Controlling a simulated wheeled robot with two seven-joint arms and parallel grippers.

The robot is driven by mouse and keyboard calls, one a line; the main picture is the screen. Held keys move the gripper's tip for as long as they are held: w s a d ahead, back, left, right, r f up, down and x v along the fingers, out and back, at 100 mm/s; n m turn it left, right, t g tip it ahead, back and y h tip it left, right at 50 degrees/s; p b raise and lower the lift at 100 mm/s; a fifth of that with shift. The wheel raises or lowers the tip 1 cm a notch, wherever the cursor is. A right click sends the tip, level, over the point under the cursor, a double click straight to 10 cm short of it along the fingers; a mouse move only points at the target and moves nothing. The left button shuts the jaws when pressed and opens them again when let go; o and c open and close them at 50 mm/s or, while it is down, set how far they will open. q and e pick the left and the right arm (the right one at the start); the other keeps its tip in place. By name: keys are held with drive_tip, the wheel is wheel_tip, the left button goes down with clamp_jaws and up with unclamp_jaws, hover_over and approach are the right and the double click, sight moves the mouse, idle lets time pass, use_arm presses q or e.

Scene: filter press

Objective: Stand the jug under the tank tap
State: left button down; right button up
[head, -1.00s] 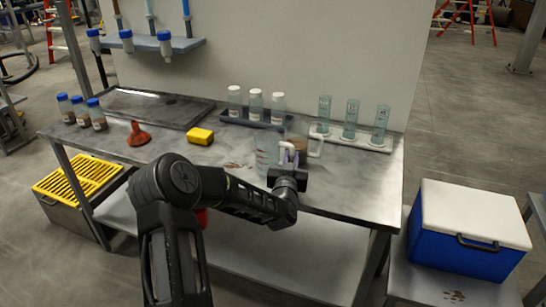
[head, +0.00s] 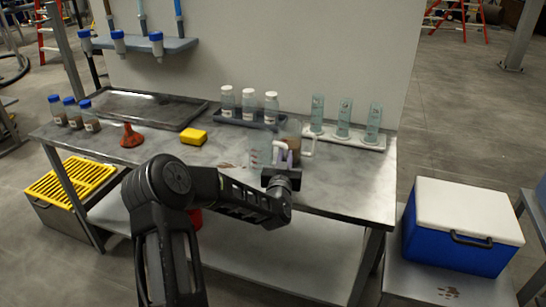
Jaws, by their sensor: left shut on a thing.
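A clear jug (head: 257,150) is at the front middle of the grey bench, with a pale lilac handle on its right. My left gripper (head: 281,158) is shut on that handle, seen from behind the wrist. I cannot tell whether the jug's base touches the bench. A second clear vessel (head: 292,130) with brown contents and a white handle stands just behind and to the right. I cannot make out a tank tap in this view. My right gripper is not in view.
A bottle rack (head: 243,120) and a white rack of clear cylinders (head: 374,143) stand along the back. A yellow block (head: 194,137), red funnel (head: 132,136), dark tray (head: 115,107) and capped bottles (head: 90,122) are left. A blue cooler (head: 455,245) is right.

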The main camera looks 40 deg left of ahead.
use_arm(q)
wheel_tip(320, 180, up, 10)
drive_tip(key=shift+r, duration=0.1)
idle(0.4)
idle(0.5)
